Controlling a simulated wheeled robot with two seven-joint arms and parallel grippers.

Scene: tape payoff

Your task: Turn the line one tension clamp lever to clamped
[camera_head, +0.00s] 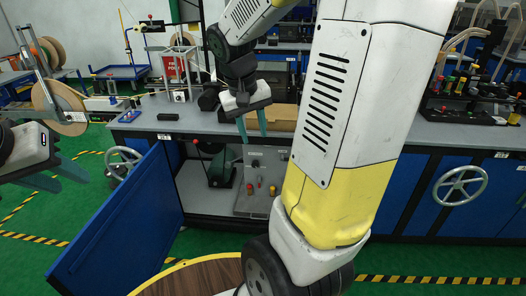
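An open cabinet under the left bench holds a grey panel (252,203) with small red and yellow knobs and dark fittings. My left gripper (62,177) is at the left edge, fingers apart and empty, away from the cabinet.
A blue cabinet door (125,225) stands open toward me. My large white and yellow arm covers the centre. A round brown wooden top (195,278) is at the bottom.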

